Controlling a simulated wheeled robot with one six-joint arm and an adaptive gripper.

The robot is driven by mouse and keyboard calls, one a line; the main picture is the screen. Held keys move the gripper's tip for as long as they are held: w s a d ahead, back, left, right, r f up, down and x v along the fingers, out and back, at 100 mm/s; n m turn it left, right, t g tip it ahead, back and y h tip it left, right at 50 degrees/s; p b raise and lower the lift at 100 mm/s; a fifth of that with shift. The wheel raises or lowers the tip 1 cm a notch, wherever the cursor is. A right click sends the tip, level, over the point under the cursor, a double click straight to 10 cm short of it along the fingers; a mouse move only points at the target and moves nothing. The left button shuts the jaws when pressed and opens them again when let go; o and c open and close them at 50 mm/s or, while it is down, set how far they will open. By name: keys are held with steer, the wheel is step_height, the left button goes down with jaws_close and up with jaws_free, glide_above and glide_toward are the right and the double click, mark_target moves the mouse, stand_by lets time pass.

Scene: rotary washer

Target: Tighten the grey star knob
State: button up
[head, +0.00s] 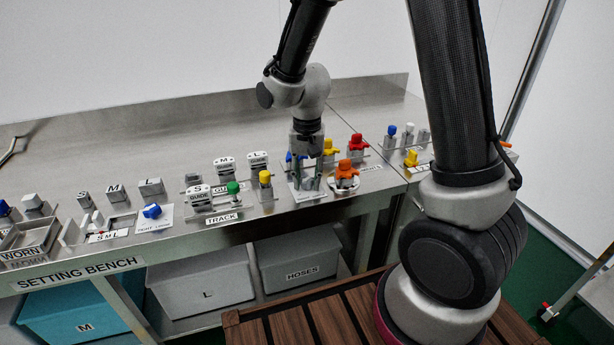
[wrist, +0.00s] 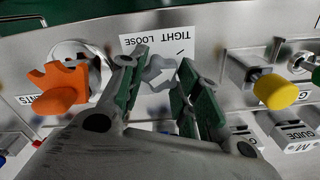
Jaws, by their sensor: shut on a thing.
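The grey star knob (wrist: 160,72) sits between my finger pads in the wrist view, in front of a white plate marked TIGHT and LOOSE (wrist: 135,43), whose words appear upside down. Part of the knob is hidden by the fingers. My gripper (wrist: 166,85) has its green-padded fingers on either side of the knob and is shut on it. In the head view my gripper (head: 308,180) points down at the bench, and its fingers largely hide the knob there.
An orange lobed knob (wrist: 60,88) is close beside one finger; it also shows in the head view (head: 346,172). A yellow knob (wrist: 275,92) stands on the other side. More coloured knobs and GUIDE blocks (head: 199,195) line the steel bench (head: 120,265). Bins sit below.

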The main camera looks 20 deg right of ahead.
mark_target(307, 179)
stand_by(0.3)
steer(key=o, duration=1)
step_height(307, 179, up, 12)
stand_by(0.4)
